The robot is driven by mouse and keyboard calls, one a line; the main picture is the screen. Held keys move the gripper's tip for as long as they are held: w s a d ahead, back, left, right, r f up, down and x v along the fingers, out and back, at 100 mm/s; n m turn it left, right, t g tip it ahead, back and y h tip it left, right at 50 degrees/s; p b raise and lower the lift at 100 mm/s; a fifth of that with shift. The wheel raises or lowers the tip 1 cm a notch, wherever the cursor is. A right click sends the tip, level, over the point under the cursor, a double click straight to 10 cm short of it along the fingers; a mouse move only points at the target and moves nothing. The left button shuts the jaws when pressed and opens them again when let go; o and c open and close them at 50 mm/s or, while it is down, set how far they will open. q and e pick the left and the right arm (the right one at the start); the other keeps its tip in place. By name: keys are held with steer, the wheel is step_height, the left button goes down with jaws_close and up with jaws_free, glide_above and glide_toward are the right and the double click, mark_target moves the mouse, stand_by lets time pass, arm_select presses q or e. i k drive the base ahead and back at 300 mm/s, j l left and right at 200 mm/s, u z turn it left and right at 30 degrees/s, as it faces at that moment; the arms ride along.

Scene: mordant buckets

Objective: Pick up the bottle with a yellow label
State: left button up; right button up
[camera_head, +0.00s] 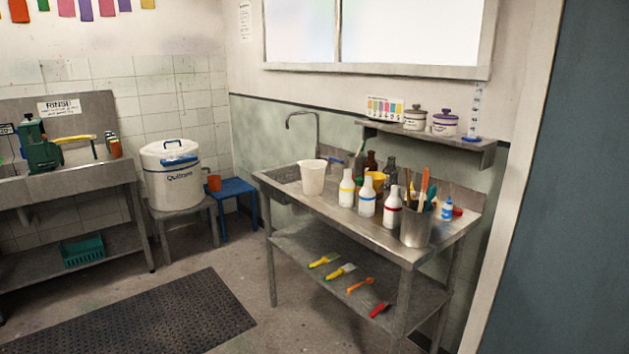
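A white bottle with a yellow band (346,188) stands upright on the steel sink table (408,252), just right of a white jug (313,178). To its right stand two similar white bottles, one with a blue band (367,198) and one with a red band (392,207). The yellow-banded bottle is the leftmost of these three and its front is unobstructed. Neither of my grippers shows in the head view.
Dark bottles (389,172) and a yellow cup (377,181) stand behind the white bottles. A metal pot of tools (416,227) is at the table's front right. A wall shelf (425,141) overhangs the back. A dark mat (150,318) lies on open floor at the left.

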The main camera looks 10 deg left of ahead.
mark_target(347, 187)
steer(key=i+j, duration=0.2)
steer(key=i+j+z, duration=0.4)
steer(key=i+j, duration=0.2)
steer(key=j, duration=0.15)
steer(key=i+j+z, duration=0.2)
steer(key=j, duration=0.2)
steer(key=i, duration=0.05)
